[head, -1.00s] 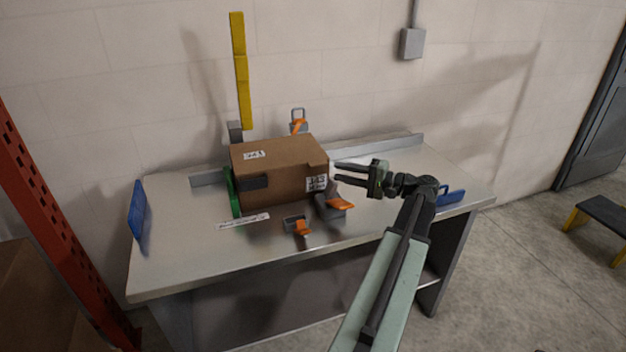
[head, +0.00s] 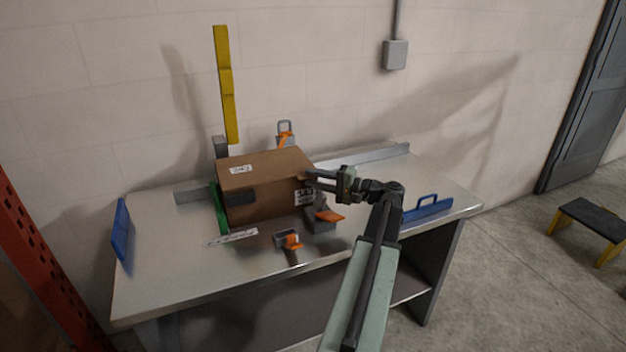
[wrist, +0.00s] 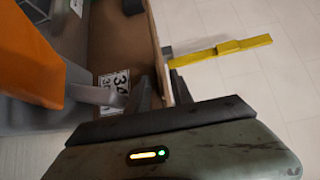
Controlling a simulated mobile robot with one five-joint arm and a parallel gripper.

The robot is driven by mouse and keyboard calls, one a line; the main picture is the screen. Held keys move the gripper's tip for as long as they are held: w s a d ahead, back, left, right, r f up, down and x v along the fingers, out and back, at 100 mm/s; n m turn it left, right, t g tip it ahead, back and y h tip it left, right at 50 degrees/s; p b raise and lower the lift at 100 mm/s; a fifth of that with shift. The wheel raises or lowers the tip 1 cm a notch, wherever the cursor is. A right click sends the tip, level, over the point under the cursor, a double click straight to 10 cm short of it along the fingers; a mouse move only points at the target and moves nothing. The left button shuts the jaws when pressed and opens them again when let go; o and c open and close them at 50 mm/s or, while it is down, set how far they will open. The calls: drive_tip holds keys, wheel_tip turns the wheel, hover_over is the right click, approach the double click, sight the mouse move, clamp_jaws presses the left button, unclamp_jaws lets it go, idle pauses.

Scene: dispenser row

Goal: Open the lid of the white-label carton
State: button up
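The brown carton (head: 265,200) sits shut on the steel table, with a white label (head: 240,169) on its lid (head: 268,162) and a printed label (head: 304,196) on its right side. My gripper (head: 308,180) is at the upper right edge of the carton. In the wrist view the two fingers (wrist: 163,90) stand apart, with the thin brown lid edge (wrist: 160,55) between them. One finger is on the side-wall side, the other on the lid's top side. I cannot tell whether they touch it. The printed label also shows there (wrist: 113,88).
Grey clamps with orange handles stand at the carton's front right (head: 322,218), in front (head: 288,240) and behind (head: 285,135). A green plate (head: 218,210) is at its left. A yellow upright bar (head: 227,85) rises behind. Blue pieces stand at the table's left (head: 121,230) and right (head: 428,209).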

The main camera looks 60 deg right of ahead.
clamp_jaws()
idle(1.4)
